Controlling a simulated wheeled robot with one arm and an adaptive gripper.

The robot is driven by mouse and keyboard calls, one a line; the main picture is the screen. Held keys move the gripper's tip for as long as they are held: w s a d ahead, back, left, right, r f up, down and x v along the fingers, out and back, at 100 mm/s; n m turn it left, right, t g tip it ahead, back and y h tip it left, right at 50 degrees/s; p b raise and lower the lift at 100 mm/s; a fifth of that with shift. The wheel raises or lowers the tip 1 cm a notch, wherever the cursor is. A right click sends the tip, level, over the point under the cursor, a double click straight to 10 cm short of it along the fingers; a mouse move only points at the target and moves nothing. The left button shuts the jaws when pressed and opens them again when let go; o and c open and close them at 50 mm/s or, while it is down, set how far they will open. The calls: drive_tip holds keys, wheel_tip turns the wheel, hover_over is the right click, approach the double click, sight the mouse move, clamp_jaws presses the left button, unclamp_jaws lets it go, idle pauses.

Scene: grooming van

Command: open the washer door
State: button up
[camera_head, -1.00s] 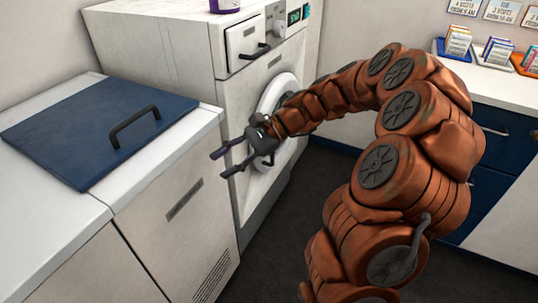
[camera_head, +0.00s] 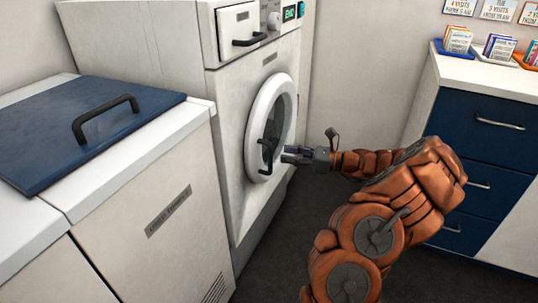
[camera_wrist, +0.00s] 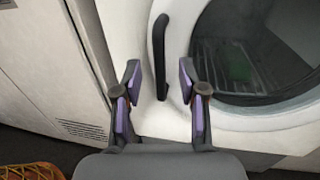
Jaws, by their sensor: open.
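The washer (camera_head: 228,110) is a white front-loader with a round white door (camera_head: 254,122) that looks shut. The door's black vertical handle (camera_head: 268,155) is on its near-left edge. My gripper (camera_head: 287,154) is open in front of the door, close to the handle. In the wrist view the handle (camera_wrist: 160,58) stands between the two purple-padded fingertips (camera_wrist: 160,80) and a little beyond them. I cannot tell whether either finger touches it. Behind the door glass (camera_wrist: 255,45) are a dark drum and something green.
A white cabinet with a blue lid and black handle (camera_head: 105,120) stands left of the washer. A washer drawer (camera_head: 240,28) with a black pull is above the door. Blue drawers (camera_head: 480,150) stand at the right. Dark floor lies between.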

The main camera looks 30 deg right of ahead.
drive_tip(key=b, duration=0.2)
hover_over(270, 170)
drive_tip(key=shift+w+d, duration=0.25)
drive_tip(key=shift+w, duration=0.1)
drive_tip(key=shift+p, duration=0.3)
drive_tip(key=shift+c, duration=0.2)
clamp_jaws()
